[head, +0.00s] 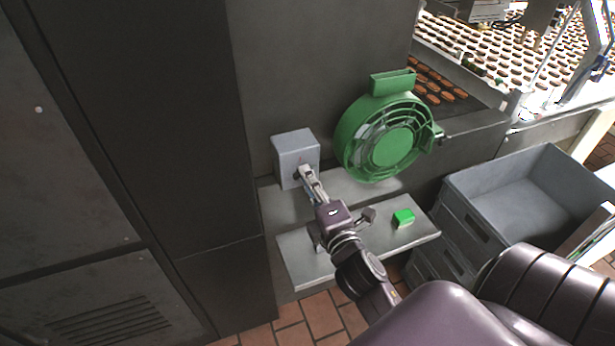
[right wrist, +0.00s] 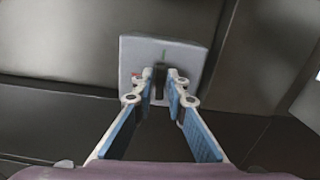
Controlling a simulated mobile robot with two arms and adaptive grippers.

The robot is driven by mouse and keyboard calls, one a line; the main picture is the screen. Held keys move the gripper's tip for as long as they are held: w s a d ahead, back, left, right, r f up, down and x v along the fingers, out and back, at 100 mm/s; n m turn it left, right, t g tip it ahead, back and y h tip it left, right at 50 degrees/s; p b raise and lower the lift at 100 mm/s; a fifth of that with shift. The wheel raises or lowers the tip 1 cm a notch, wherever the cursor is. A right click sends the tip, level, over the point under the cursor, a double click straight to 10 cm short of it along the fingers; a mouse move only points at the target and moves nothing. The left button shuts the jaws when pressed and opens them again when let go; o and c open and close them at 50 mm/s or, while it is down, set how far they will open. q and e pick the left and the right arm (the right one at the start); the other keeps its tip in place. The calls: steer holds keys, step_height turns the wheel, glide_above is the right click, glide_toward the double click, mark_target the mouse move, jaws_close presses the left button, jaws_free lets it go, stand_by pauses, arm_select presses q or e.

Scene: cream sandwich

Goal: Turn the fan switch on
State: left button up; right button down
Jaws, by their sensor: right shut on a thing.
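The fan switch is a pale grey box (head: 293,144) on the dark wall panel, left of the green fan (head: 390,145). My right gripper (head: 303,172) reaches up to the front of the box. My left gripper is not in view.
A metal shelf (head: 300,262) below the switch holds a small green block (head: 404,218) to the right of my arm. Grey crates (head: 465,200) stand at the right. A conveyor of biscuits (head: 480,45) runs behind the fan. A dark cabinet (head: 130,130) fills the left.

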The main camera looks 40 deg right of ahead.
steer(key=shift+m, duration=0.7)
steer(key=c, duration=2)
jaws_free()
steer(key=shift+c, duration=0.2)
steer(key=v, duration=0.7)
steer(key=shift+s, duration=0.25)
